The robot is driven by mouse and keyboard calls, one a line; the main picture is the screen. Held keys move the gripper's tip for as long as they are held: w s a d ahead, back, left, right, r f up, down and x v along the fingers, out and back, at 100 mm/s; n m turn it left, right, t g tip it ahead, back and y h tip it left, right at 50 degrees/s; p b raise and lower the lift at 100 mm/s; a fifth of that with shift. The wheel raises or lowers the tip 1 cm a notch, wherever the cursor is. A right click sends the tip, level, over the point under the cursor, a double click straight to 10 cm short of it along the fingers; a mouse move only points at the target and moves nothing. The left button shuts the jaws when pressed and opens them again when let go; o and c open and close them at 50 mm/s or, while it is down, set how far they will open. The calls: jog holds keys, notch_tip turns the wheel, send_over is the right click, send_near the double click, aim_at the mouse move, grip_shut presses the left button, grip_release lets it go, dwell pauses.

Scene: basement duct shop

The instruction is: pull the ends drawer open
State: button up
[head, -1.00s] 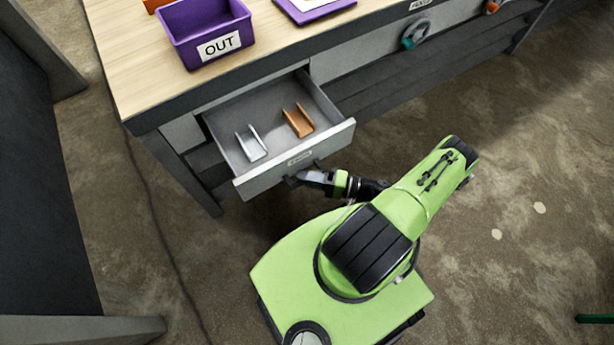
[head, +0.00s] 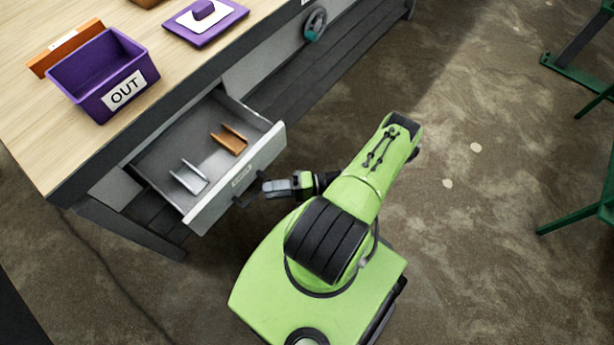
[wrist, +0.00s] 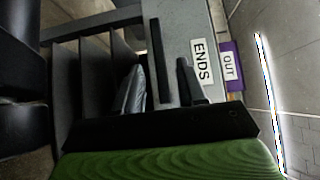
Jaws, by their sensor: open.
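The ends drawer (head: 212,205) is pulled out from the bench, its grey front facing my arm. Its label reads ENDS in the wrist view (wrist: 201,62). A silver channel piece (head: 189,178) and a copper-coloured one (head: 230,139) lie inside. The drawer's dark bar handle (head: 244,200) sticks out from the front; it also shows in the wrist view (wrist: 154,60). My gripper (head: 266,187) is open right by the handle. In the wrist view its fingers (wrist: 162,88) are spread with the handle's line between them; I cannot tell whether they touch it.
A teal handwheel (head: 315,24) is on the bench front. Green stands (head: 590,210) are at right. Floor around my base is clear.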

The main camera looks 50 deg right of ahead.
jog(key=b+v, duration=0.1)
jog(key=v, duration=1)
jog(key=shift+w, duration=0.1)
